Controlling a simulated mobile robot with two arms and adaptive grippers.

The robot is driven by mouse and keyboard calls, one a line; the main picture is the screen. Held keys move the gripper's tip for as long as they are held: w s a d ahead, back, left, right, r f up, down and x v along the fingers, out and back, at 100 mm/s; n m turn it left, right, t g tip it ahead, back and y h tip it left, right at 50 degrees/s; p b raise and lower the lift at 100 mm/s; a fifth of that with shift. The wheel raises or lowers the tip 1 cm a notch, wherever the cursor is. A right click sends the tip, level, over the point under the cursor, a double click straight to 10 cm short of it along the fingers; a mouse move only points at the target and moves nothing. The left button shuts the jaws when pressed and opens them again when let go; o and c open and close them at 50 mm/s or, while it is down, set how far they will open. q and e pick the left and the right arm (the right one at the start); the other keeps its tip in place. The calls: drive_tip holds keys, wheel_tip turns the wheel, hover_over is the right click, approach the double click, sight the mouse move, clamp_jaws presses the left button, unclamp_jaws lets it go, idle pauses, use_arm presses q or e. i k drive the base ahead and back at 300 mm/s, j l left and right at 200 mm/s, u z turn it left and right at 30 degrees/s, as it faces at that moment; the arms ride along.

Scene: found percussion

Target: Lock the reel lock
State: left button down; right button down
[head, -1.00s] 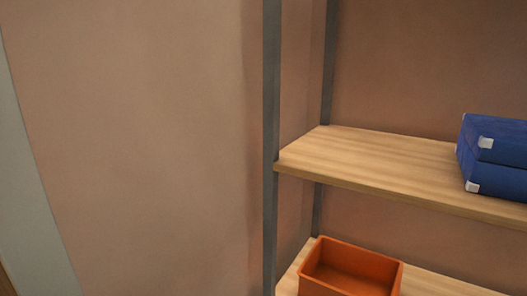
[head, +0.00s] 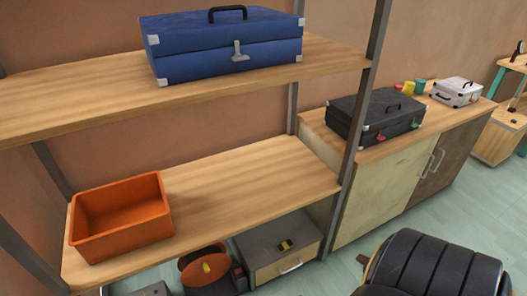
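Neither of my grippers is in view.
A blue case (head: 225,50) lies on the upper shelf (head: 60,98); an orange bin (head: 120,222) stands on the lower shelf (head: 245,180). A black case (head: 375,115) and white case (head: 456,92) rest on a cabinet (head: 385,190). A black padded seat (head: 430,265) stands in front.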

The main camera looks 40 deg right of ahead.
sight(238, 271)
drive_tip(key=k+z, duration=0.1)
drive_tip(key=z, duration=1)
